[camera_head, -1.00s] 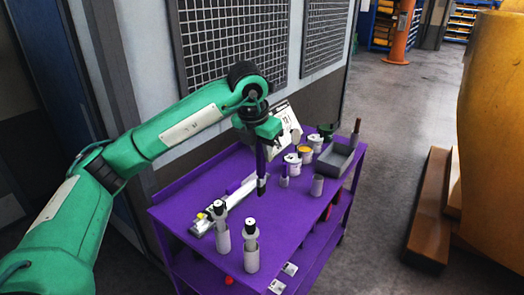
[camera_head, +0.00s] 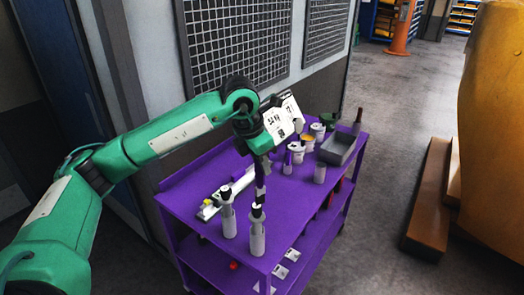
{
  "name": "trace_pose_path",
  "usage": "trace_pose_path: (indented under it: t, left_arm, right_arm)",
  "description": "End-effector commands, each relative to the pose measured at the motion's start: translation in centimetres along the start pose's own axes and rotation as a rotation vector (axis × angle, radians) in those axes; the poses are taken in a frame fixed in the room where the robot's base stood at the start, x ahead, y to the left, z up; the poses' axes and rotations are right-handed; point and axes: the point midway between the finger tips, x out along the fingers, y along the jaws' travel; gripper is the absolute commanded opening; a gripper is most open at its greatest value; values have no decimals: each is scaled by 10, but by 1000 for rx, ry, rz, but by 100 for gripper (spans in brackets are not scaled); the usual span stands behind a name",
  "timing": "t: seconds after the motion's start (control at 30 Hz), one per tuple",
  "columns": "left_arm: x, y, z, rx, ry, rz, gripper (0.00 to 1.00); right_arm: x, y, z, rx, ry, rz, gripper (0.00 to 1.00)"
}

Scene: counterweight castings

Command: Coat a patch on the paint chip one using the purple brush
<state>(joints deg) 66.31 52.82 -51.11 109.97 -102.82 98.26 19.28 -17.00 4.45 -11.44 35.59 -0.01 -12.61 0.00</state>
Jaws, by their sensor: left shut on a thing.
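My left gripper (camera_head: 261,150) is shut on the purple brush (camera_head: 259,168), which hangs down with its dark end lowest. The dark end is above the purple cart top, just behind the right one of two grey cylinders in the picture; I cannot tell whether it touches anything. A white panel with dark marks (camera_head: 284,118) stands tilted behind the gripper. Small pale cards (camera_head: 292,255) lie on the lower shelf. I cannot tell which of these, if any, is paint chip one. My right gripper is not in view.
Two grey cylinders with dark tops, a left one (camera_head: 228,220) and a right one (camera_head: 257,238), stand at the front of the purple cart (camera_head: 300,205). White cans (camera_head: 296,152), a short grey cup (camera_head: 320,172) and a grey tray (camera_head: 337,149) stand further back. The cart's right front is clear.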

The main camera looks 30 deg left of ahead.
Motion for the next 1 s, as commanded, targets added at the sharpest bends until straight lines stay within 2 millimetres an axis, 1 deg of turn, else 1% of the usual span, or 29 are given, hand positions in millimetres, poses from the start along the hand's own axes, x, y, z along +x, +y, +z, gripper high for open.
trace_pose_path:
  t: [0.03,0.17,0.77,1.0]
  left_arm:
    - [7,-3,-5,47,5,-14,0]
    - [26,-12,-18,214,5,-62,0]
    - [124,-65,-85,1117,3,-317,0]
    - [164,-86,-113,1493,3,-421,0]
  right_arm:
    - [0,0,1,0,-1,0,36]
    - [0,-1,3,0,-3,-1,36]
    - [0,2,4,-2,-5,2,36]
    - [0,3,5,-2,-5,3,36]
